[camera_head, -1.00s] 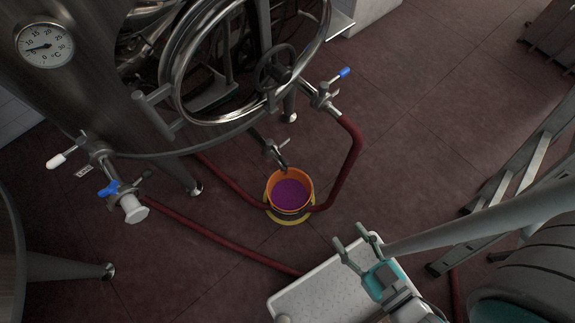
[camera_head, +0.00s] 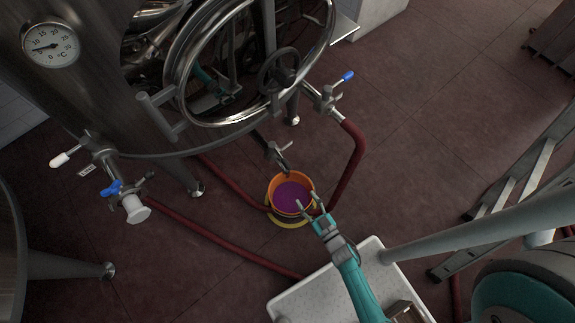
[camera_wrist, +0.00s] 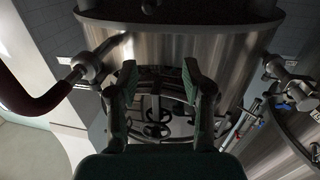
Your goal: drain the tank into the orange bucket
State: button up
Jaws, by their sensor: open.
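The steel tank (camera_head: 95,100) stands at the upper left in the head view, and its shell fills the top of the wrist view (camera_wrist: 180,50). The orange bucket (camera_head: 292,180) stands on the floor below the tank's front, with purple liquid inside. A small outlet valve (camera_head: 279,152) sits just above the bucket's back rim. A blue-handled valve (camera_head: 330,92) joins a red hose at the right. My gripper (camera_head: 309,201) is open and empty, its fingers overlapping the bucket's front rim in the picture. Its height above the bucket is hard to tell.
A red hose (camera_head: 350,165) loops from the right valve past the bucket. At left are a white-handled valve (camera_head: 62,159) and a blue-handled valve (camera_head: 111,188). A grey ladder (camera_head: 515,190) stands at right. Open floor (camera_head: 430,110) lies behind it.

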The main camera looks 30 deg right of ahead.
send_near(290, 169)
jog(key=shift+y, duration=0.4)
jog(key=w, duration=1.1)
jog(key=shift+w+a+f, duration=0.2)
jog(key=shift+w+f, duration=0.15)
grip_shut()
